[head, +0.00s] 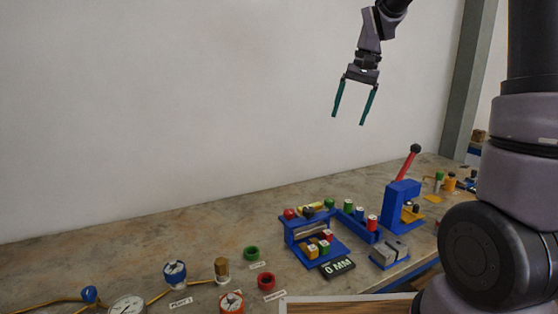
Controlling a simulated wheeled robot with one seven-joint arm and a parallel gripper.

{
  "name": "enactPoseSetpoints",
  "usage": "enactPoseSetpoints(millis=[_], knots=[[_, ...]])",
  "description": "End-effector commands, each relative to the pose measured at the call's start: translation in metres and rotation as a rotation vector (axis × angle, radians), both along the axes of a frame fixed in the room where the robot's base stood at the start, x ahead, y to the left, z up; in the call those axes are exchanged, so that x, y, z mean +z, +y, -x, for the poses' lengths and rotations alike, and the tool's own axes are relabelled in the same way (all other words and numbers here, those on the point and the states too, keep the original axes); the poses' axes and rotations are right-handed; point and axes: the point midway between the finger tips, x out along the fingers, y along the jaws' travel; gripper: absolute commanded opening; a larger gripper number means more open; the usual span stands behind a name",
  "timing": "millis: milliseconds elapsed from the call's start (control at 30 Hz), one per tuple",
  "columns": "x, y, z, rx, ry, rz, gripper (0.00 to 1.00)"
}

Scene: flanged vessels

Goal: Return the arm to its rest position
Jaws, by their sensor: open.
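My gripper (352,101) hangs in the air in the upper right of the head view, in front of the plain wall and well above the bench. Its two dark green fingers point down and stand apart, with nothing between them. My arm rises from it and leaves the view at the top. A thick grey and black part of my own arm or body fills the right side and hides some of the bench.
The stone bench (140,228) runs along the wall. On it are a blue rack (299,241) with coloured pieces, a blue press (397,204) with a red lever, a "0 MM" display (338,267), gauges (175,273), and green (251,253) and red (267,281) rings. The air around my gripper is clear.

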Motion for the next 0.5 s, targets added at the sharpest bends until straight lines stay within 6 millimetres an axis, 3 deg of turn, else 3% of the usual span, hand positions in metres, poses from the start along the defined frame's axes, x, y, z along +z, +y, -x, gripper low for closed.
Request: enactPoseSetpoints(millis=[33,200,500], knots=[[0.015,-0.007,0.018,-0.007,-0.044,-0.003,0.83],[0.046,-0.024,0.075,-0.024,-0.178,-0.007,0.83],[0.062,-0.045,0.172,-0.056,-0.407,0.006,0.83]])
